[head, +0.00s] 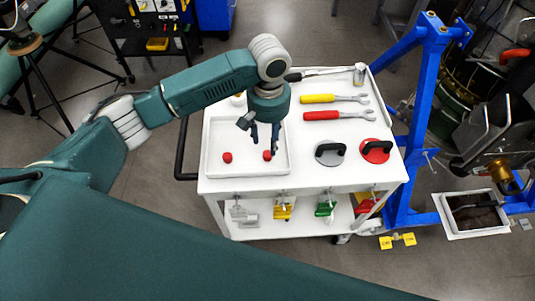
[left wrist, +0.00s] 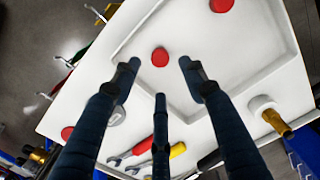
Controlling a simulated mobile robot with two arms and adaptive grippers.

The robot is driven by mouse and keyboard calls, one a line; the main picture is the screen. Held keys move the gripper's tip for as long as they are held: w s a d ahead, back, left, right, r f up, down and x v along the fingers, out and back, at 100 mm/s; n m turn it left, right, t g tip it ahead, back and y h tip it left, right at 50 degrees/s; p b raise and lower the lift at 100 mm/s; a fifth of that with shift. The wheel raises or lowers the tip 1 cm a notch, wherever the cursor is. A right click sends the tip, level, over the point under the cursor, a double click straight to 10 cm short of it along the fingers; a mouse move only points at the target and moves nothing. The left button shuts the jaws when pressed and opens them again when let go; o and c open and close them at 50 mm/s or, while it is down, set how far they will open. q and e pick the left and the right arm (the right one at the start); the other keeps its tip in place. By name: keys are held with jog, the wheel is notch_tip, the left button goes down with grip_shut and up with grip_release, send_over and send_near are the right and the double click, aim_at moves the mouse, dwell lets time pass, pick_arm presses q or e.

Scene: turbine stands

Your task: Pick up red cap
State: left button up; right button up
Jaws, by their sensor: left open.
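Two small red caps lie in the shallow white tray (head: 212,140) on the cart. The left cap (head: 227,158) stands clear of my arm. The right cap (head: 267,155) is just below the fingertips of my left gripper (head: 265,143). In the left wrist view, my left gripper (left wrist: 160,74) has its three dark fingers spread and empty. One red cap (left wrist: 160,57) shows in the gap between the fingertips, apart from them. The other red cap (left wrist: 222,5) is at the top edge. My right gripper is not in view.
Right of the tray on the cart (head: 235,185) are a yellow-handled wrench (head: 318,98), a red-handled wrench (head: 322,115), a grey suction lifter (head: 329,153) and a red one (head: 376,150). A blue stand (head: 420,120) rises close to the cart's right side.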

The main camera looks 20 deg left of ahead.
aim_at(267, 153)
pick_arm(q)
jog(key=shift+f, duration=0.65)
jog(key=f+p, duration=0.1)
jog(key=f, duration=0.3)
jog(key=shift+s+a+f+p, duration=0.1)
jog(key=shift+s+f+p, duration=0.1)
jog(key=shift+p, duration=0.15)
jog(key=shift+f, duration=0.3)
jog(key=c, duration=0.9)
